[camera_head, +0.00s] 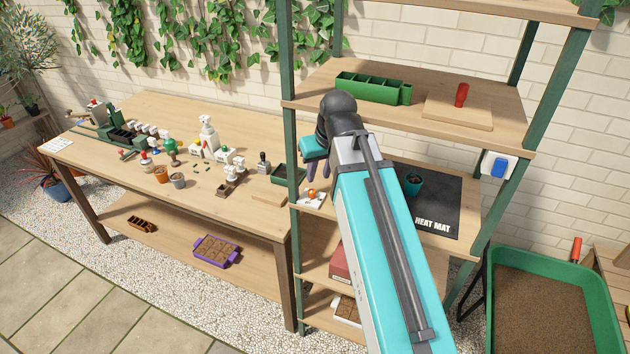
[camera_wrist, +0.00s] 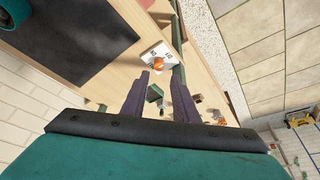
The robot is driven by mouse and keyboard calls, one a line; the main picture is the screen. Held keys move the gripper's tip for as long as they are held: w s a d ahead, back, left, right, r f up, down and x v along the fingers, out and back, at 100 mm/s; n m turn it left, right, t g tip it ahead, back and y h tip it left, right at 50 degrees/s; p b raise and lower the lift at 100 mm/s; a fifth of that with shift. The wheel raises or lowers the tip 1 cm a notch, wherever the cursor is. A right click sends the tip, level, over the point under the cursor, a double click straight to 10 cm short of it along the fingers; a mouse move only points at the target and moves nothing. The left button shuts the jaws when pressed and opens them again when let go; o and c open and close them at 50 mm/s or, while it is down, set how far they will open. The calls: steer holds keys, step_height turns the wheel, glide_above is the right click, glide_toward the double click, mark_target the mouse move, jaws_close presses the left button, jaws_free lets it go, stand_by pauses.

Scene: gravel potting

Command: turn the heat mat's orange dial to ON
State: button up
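The orange dial (camera_head: 311,194) sits on a small white control plate (camera_head: 314,202) at the left front of the shelf with the heat mat. The black heat mat (camera_head: 440,203) lies to its right with a teal pot (camera_head: 413,178) on it. My gripper (camera_head: 318,184) hangs above the plate, close to the dial. In the wrist view the dial (camera_wrist: 159,65) shows between and just past the fingertips of my open gripper (camera_wrist: 162,74). The fingers are apart, with nothing held. I cannot read the dial's setting.
Green shelf posts (camera_head: 291,120) stand close to the left of my gripper. An upper shelf (camera_head: 435,120) bears a green tray (camera_head: 367,91) and a board with a red-handled object (camera_head: 461,95). A workbench (camera_head: 255,135) with several pots and bottles stands to the left.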

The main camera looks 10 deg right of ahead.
mark_target(312, 191)
steer(key=shift+w+a+r, duration=0.1)
steer(key=shift+w+r, duration=0.15)
steer(key=shift+r, duration=0.3)
steer(key=shift+p+x, duration=1.5)
steer(key=shift+x, duration=4.55)
